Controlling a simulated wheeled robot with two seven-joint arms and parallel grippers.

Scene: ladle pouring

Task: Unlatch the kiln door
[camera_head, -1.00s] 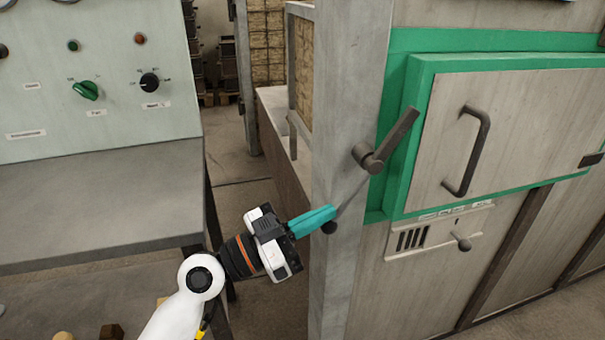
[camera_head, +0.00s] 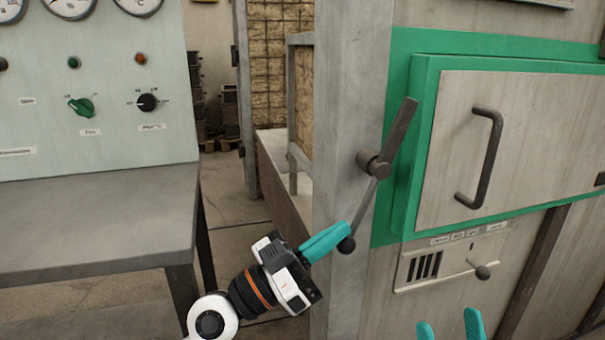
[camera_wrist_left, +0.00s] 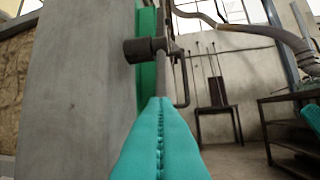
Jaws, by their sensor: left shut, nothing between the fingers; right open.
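The kiln door (camera_head: 545,140) is a grey panel in a green frame with a dark bar handle (camera_head: 481,160), and it looks closed. The latch (camera_head: 374,163) is a dark pivot on the grey post, with a flat arm slanting up to the right and a thin lever ending in a round knob (camera_head: 346,245). My left gripper (camera_head: 338,232) is shut and empty, its teal fingertips at the knob; contact is unclear. In the left wrist view the latch pivot (camera_wrist_left: 140,50) is ahead of the shut fingers. My right gripper (camera_head: 449,330) is open at the bottom edge, below the vent panel.
A vent panel (camera_head: 450,262) with a small knob lies below the door. A control console (camera_head: 90,100) with dials and a grey desk top (camera_head: 90,215) stands at left. The grey post (camera_head: 340,120) borders the kiln. Open floor shows between desk and post.

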